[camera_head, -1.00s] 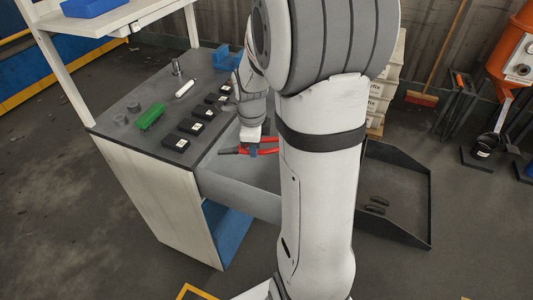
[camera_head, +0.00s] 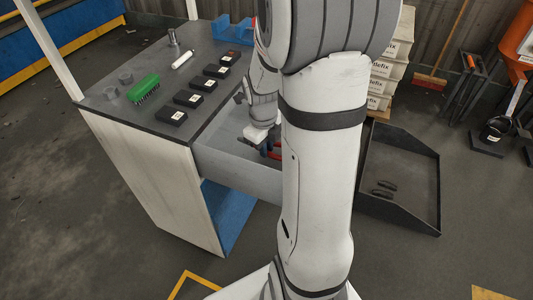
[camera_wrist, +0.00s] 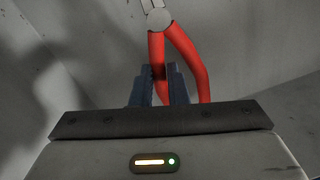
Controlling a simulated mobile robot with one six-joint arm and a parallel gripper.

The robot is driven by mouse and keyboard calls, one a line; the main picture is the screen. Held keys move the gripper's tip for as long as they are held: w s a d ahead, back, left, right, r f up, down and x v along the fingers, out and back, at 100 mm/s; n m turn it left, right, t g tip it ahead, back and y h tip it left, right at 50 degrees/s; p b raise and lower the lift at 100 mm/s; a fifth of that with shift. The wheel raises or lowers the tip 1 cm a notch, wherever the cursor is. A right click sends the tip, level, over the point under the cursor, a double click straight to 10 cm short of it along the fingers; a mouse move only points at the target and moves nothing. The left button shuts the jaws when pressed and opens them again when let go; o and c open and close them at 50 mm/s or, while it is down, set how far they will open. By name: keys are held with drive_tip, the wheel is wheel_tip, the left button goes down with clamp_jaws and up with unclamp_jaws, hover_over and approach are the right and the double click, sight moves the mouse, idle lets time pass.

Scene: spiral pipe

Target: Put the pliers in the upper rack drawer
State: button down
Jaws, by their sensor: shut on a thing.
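The red-handled pliers (camera_wrist: 185,55) show in the wrist view, with one handle between the fingers of my gripper (camera_wrist: 160,88) and their metal head toward the top edge. My gripper is shut on them. In the head view my gripper (camera_head: 268,148) is inside the open upper rack drawer (camera_head: 235,170), and a little red of the pliers (camera_head: 276,154) shows beside it. My arm hides the right part of the drawer. Grey drawer walls surround the pliers in the wrist view. I cannot tell whether the pliers touch the drawer floor.
On the rack top are a green brush (camera_head: 144,87), several black boxes (camera_head: 187,98), a white cylinder (camera_head: 183,60) and a blue bin (camera_head: 232,30). A black tray (camera_head: 400,175) with small dark pieces stands on the right. White boxes (camera_head: 392,60) are stacked behind.

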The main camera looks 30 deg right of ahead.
drive_tip(key=shift+f, duration=1.4)
drive_tip(key=shift+f+b, duration=0.15)
drive_tip(key=shift+b, duration=0.25)
drive_tip(key=c, duration=1.4)
unclamp_jaws()
